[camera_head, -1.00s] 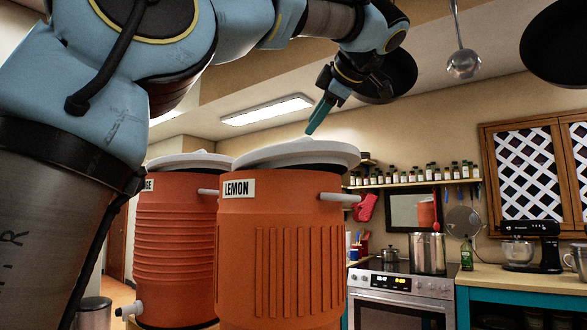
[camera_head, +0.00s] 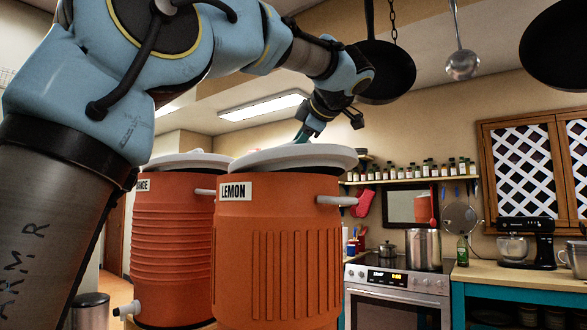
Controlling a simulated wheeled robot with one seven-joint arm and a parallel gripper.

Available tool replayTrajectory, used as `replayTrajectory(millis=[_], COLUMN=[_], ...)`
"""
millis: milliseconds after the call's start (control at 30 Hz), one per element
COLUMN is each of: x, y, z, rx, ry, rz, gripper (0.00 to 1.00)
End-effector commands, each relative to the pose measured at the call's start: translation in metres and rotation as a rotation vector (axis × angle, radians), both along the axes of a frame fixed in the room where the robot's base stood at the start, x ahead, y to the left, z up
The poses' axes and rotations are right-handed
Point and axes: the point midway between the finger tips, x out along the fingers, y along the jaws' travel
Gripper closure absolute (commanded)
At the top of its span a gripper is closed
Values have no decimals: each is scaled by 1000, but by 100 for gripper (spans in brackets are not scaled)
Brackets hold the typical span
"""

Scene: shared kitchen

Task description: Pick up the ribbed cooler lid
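A white round lid (camera_head: 295,157) sits slightly tilted on the orange cooler labelled LEMON (camera_head: 278,255). A second white lid (camera_head: 187,161) sits on the orange cooler with horizontal ribs (camera_head: 172,245), to the left and partly behind the LEMON one; its label is partly cut off. My gripper (camera_head: 303,137) points down just above the far side of the LEMON cooler's lid, seen from behind and the side. Its fingertips are partly hidden by the lid, so I cannot tell their opening or whether they touch it.
Pans (camera_head: 385,70) and a ladle (camera_head: 462,65) hang above right of my arm. A stove (camera_head: 397,300) with a steel pot (camera_head: 423,248) and a counter with a stand mixer (camera_head: 527,245) stand behind right. A metal bin (camera_head: 91,310) is at lower left.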

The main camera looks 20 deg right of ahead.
Motion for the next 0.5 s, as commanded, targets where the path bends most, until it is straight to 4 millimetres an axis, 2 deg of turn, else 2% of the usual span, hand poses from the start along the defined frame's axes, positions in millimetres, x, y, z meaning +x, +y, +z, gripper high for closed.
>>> replayTrajectory(millis=[33, 300, 500], x=[0, 0, 0], y=[0, 0, 0], z=[0, 0, 0], rx=[0, 0, 0], ry=[0, 0, 0], rz=[0, 0, 0], gripper=[71, 100, 100])
